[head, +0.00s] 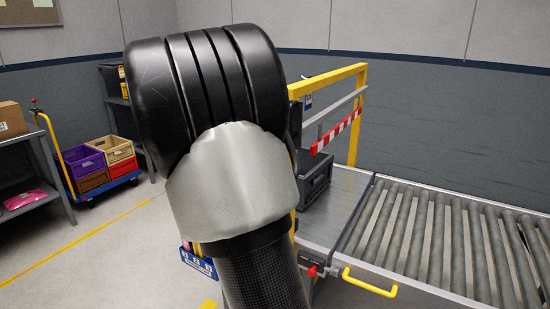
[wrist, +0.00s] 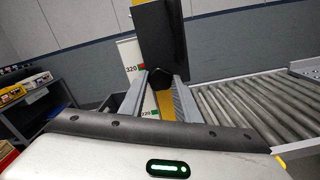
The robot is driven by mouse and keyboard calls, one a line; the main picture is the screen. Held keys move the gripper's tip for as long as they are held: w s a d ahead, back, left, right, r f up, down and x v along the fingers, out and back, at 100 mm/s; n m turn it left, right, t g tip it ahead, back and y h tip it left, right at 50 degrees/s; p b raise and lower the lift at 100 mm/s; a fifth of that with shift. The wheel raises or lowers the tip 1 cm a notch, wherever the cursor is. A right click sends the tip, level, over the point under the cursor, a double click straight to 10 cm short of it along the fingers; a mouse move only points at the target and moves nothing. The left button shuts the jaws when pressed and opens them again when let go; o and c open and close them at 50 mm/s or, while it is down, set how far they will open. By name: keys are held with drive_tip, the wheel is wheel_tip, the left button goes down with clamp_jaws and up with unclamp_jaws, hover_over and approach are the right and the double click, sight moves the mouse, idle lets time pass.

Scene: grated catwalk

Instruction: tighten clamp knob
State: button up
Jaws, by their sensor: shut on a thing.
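In the wrist view, the black clamp knob (wrist: 160,77) sits at the lower end of a dark upright block (wrist: 163,38). My gripper (wrist: 161,81) has its two grey ribbed fingers on either side of the knob and is shut on it. Behind the fingers is a white scale plate (wrist: 130,52) with the numbers 320 and 220 and small coloured marks. A yellow post shows between the fingers. In the head view my own arm hides the gripper, the knob and most of the block.
A roller conveyor (head: 455,235) runs to the right, with a yellow handle (head: 370,283) at its near side. A yellow frame (head: 358,120) with a red-white striped bar (head: 335,131) and a dark crate (head: 316,178) stand behind my arm. A cart of crates (head: 108,160) and shelving are left.

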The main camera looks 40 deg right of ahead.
drive_tip(key=shift+f+m+b, duration=0.2)
drive_tip(key=shift+m+b, duration=0.7)
drive_tip(key=shift+b, duration=0.1)
drive_tip(key=shift+r, duration=0.15)
drive_tip(key=o, duration=1)
drive_tip(key=shift+o, duration=0.2)
drive_tip(key=shift+a, duration=0.1)
drive_tip(key=p+v, duration=0.1)
drive_tip(key=v, duration=1.6)
drive_tip(key=shift+s+a, duration=0.1)
drive_tip(key=shift+s, duration=0.05)
